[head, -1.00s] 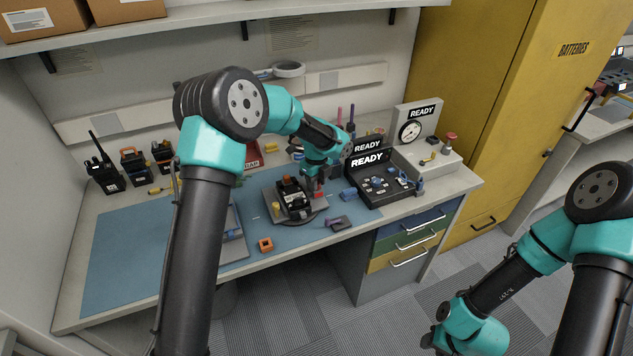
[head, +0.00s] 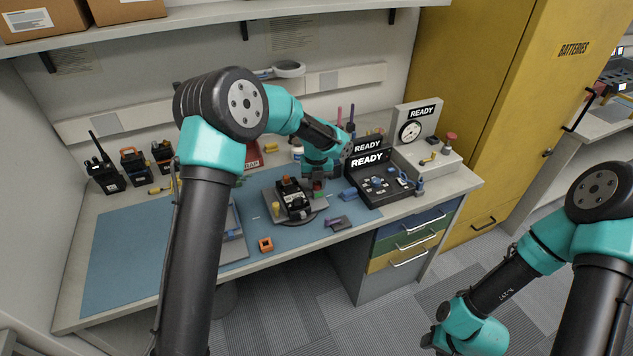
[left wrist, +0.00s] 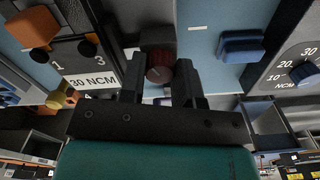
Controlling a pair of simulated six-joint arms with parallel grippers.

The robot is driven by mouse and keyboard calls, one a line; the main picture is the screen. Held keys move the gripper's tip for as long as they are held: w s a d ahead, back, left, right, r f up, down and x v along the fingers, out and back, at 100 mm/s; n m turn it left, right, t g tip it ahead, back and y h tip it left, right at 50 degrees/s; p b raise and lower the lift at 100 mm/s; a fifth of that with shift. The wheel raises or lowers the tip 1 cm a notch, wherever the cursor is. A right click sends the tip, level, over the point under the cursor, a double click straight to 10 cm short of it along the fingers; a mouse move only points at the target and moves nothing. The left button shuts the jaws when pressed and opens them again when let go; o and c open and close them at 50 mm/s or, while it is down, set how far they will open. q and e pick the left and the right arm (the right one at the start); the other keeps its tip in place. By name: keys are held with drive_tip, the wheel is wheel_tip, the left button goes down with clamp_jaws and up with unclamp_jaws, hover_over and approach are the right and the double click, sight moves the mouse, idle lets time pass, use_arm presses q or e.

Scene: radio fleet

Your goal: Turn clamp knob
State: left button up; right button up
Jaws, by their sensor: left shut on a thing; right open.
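The clamp knob (left wrist: 159,74) is dark red with a pale pointer line and shows in the left wrist view between my left fingers. My left gripper (left wrist: 158,88) is shut on this knob. In the head view my left gripper (head: 318,184) is at the right side of the dark clamp fixture (head: 295,200), which holds a black radio part; the knob is mostly hidden by the gripper there. My right gripper (head: 440,338) hangs low over the floor at the right, away from the bench; its fingers are barely visible.
A black tester marked READY (head: 375,184) stands right of the fixture, with a blue block (head: 349,195) beside it. An orange square part (head: 265,245) lies on the blue mat in front. Radios (head: 104,172) stand at the back left. The mat's left part is clear.

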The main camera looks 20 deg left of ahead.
sight(316, 183)
idle(0.3)
use_arm(q)
drive_tip(key=o, duration=0.9)
drive_tip(key=shift+r, duration=0.1)
wheel_tip(316, 183, up, 17)
drive_tip(key=shift+r, duration=0.15)
idle(0.4)
wheel_tip(316, 183, down, 15)
drive_tip(key=shift+f, duration=0.1)
idle(0.6)
idle(0.3)
